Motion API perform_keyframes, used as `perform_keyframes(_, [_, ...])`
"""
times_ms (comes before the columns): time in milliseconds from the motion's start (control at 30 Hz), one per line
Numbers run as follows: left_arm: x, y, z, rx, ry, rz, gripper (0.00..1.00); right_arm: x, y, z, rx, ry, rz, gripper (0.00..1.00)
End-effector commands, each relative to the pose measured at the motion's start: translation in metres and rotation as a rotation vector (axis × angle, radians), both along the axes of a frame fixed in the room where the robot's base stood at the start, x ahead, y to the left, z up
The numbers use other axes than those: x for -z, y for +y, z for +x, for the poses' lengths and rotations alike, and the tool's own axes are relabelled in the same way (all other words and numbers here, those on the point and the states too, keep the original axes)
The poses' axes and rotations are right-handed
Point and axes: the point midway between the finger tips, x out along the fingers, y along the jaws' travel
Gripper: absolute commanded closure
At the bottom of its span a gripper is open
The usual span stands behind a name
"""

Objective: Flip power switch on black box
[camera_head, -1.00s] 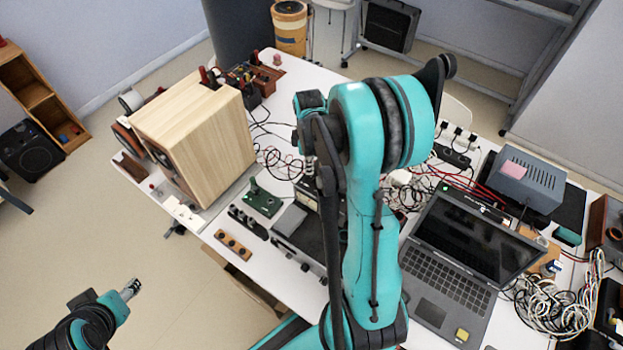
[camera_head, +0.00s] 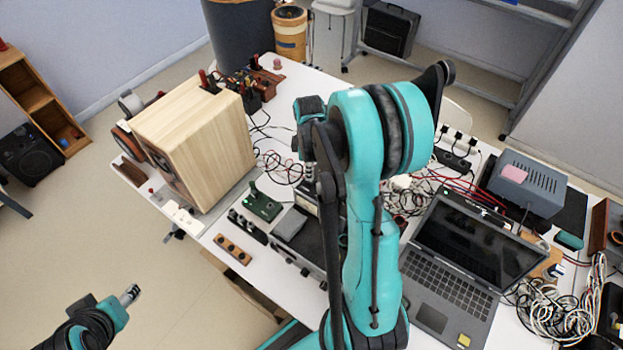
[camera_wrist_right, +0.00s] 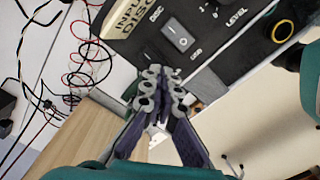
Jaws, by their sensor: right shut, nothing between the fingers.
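A black box (camera_head: 312,242) with knobs on its front sits on the white table, partly hidden behind my right arm. In the head view the right gripper (camera_head: 308,152) is small, above the table. My left gripper (camera_head: 130,294) is at lower left, away from the table; its jaws are too small to judge.
A wooden speaker (camera_head: 200,135) stands left of the box. A green device (camera_head: 263,205) and a brown strip (camera_head: 233,249) lie near it. An open laptop (camera_head: 450,285) and a grey power supply (camera_head: 525,185) are at right. Loose cables (camera_head: 285,168) lie behind the box.

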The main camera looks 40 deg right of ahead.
Motion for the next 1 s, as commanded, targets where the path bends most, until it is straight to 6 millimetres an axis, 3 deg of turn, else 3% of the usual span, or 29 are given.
perform_keyframes(1000, [0.0072,0.0,0.0,0.0,0.0,0.0,0.48,0.008,-0.0001,0.0001,0.0,0.0,0.0,1.0])
